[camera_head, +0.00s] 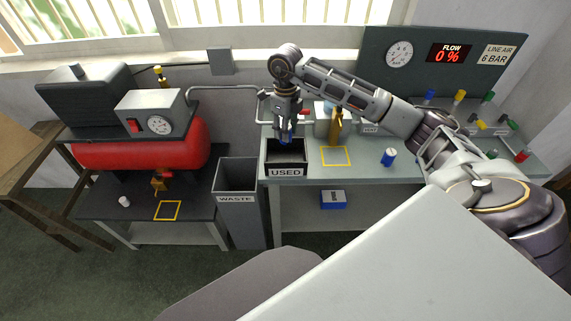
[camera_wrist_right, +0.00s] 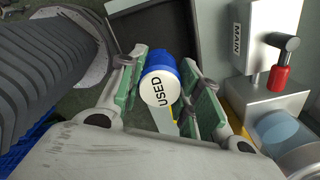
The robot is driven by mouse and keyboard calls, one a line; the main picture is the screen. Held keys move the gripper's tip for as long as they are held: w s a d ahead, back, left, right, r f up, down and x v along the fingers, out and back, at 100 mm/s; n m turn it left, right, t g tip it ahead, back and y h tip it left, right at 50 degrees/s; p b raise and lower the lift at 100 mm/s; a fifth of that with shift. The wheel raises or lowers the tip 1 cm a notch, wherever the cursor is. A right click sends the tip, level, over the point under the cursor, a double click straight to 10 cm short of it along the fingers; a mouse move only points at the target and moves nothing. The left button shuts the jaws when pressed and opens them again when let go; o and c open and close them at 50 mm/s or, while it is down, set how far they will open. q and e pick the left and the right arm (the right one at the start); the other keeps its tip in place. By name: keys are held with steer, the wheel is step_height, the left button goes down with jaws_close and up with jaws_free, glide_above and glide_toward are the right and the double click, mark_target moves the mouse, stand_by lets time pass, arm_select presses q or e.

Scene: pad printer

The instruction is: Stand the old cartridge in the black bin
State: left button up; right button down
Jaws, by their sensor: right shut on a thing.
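My right gripper (camera_head: 286,134) is shut on the old cartridge, a blue cylinder with a white end marked USED (camera_wrist_right: 159,88). In the right wrist view, the gripper's green pads (camera_wrist_right: 168,100) lie on either side of it. In the head view, the gripper points down over the black bin (camera_head: 287,171), an open box labelled USED at the front left of the grey bench. The cartridge's lower end is hard to see, so I cannot tell its exact height relative to the bin rim. My left gripper is not in view.
A second blue cartridge (camera_head: 389,158) stands on the bench, right of a yellow square outline (camera_head: 336,156). A dark WASTE bin (camera_head: 237,199) stands left of the bench. A MAIN box with a red-handled valve (camera_wrist_right: 280,78) is close to the right gripper.

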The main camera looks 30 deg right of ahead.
steer(key=shift+f, duration=3.2)
steer(key=shift+f, duration=1.85)
steer(key=shift+f, duration=0.15)
steer(key=c, duration=1)
jaws_free()
steer(key=shift+r, duration=6.15)
